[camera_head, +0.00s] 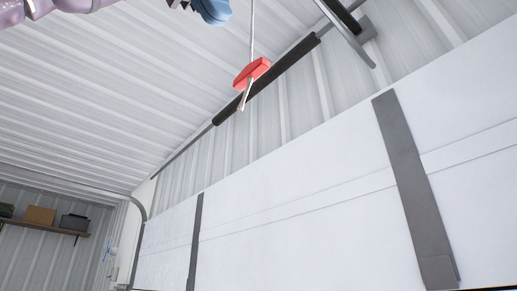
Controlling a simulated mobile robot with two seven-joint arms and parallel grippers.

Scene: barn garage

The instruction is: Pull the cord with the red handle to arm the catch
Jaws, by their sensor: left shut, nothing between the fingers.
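The red handle (252,72) hangs on a thin pale cord (252,30) that drops from the top edge of the view. A short pale end (245,96) sticks out below the handle. My left gripper (215,10) shows as a blue part at the top edge, with my arm coming in from the left. It is shut and empty, above and to the left of the handle and apart from it. Part of it is cut off by the picture edge. The catch cannot be made out. My right gripper is not in view.
A white panelled garage door (300,215) with grey vertical strips fills the lower right. A dark bar (270,78) runs along the wall behind the handle. A shelf (45,226) with boxes is at far left. Open space surrounds the handle.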

